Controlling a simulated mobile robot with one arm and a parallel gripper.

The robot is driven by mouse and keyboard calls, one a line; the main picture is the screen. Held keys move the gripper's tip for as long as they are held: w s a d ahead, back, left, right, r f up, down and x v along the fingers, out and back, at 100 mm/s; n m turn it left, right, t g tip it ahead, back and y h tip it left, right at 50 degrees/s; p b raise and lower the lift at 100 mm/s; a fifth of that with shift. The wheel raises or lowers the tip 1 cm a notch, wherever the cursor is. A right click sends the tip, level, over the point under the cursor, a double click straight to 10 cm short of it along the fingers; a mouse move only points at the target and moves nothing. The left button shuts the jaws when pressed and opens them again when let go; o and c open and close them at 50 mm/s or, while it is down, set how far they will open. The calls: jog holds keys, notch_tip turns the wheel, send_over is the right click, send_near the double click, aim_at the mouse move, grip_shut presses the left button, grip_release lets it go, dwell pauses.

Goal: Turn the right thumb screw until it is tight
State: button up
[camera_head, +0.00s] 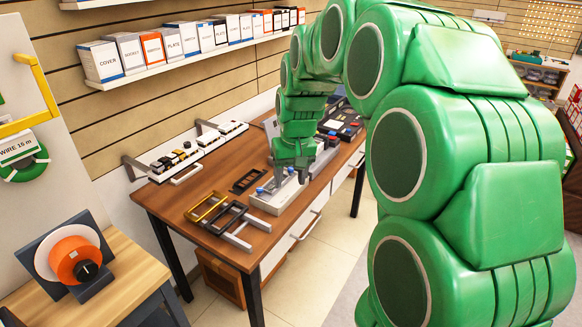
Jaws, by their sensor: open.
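A pale grey block-shaped fixture (268,205) lies on the brown workbench, near its front edge. A small blue knob (261,190), which looks like a thumb screw, shows at its left end. My gripper (291,178) is over the right part of the fixture and points down. It is open. A bit of blue shows close by the fingers, but the right thumb screw itself is mostly hidden by my gripper. I cannot tell whether the fingers touch it or how tight it is.
The workbench (165,205) carries dark and yellow frames (207,207) left of the fixture and white rail-mounted devices (178,157) at the back. Dark parts (340,124) lie to the right. A shelf of boxes (165,45) hangs above. My green arm covers the right side.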

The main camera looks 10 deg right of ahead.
jog(key=w+d+f+t, duration=0.1)
jog(key=w+f, duration=0.2)
jog(key=w, duration=0.6)
jog(key=w+d+f, duration=0.1)
jog(key=w+f, duration=0.1)
jog(key=w, duration=0.6)
jog(key=t, duration=0.2)
send_near(291, 169)
jog(key=shift+m+h, duration=0.4)
jog(key=shift+a+x, duration=0.2)
jog(key=shift+x, duration=1.85)
jog(key=shift+a+x, duration=0.2)
jog(key=shift+x, duration=1.85)
jog(key=shift+w+r, duration=0.1)
grip_shut()
